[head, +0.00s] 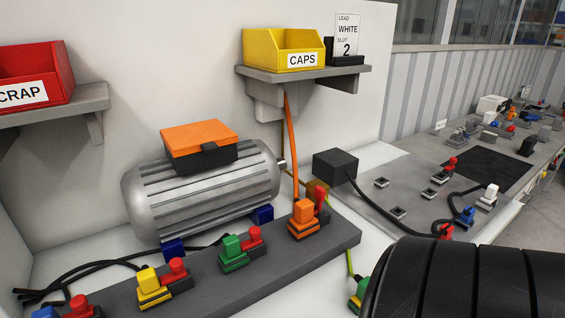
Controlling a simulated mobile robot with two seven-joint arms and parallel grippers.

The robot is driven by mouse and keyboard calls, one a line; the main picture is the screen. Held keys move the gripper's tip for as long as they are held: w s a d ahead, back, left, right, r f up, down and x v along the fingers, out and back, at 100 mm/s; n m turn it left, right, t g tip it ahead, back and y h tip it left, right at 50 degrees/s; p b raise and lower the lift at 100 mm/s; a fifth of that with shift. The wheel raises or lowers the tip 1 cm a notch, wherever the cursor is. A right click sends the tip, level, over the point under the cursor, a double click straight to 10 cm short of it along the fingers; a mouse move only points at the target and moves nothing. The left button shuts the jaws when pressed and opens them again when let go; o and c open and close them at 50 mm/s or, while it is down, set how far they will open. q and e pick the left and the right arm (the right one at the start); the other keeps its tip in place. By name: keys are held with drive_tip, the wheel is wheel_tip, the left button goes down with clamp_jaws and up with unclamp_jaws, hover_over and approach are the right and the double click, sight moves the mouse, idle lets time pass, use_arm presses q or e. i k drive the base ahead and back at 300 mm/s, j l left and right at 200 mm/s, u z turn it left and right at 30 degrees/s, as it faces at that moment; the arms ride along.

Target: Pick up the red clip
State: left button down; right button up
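Several red clips stand in the head view, and I cannot tell which one the task means. On the long grey bar, one red clip (320,196) is beside the orange connector (304,219). Another red clip (253,237) is beside the green connector (232,252). A third red clip (175,271) is beside the yellow connector (151,287). One more red clip (79,306) is cut off at the bottom left. On the right-hand panel are a red clip (450,165) and a red piece (446,230) at a black cable. Neither gripper is in view.
A silver motor (205,195) with an orange-topped box lies behind the grey bar (205,293). A red SCRAP bin (35,75) and a yellow CAPS bin (285,48) sit on wall shelves. Black cables lie at left. A dark ribbed shape blocks the lower right corner.

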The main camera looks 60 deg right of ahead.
sight(446, 231)
drive_tip(key=k+z, duration=0.15)
drive_tip(key=k, duration=0.55)
drive_tip(key=z, duration=1.6)
drive_tip(key=i+j+z, duration=0.1)
drive_tip(key=i+z, duration=0.2)
drive_tip(key=z, duration=0.2)
drive_tip(key=i+j+z, duration=0.2)
drive_tip(key=z, duration=0.3)
drive_tip(key=i, duration=0.05)
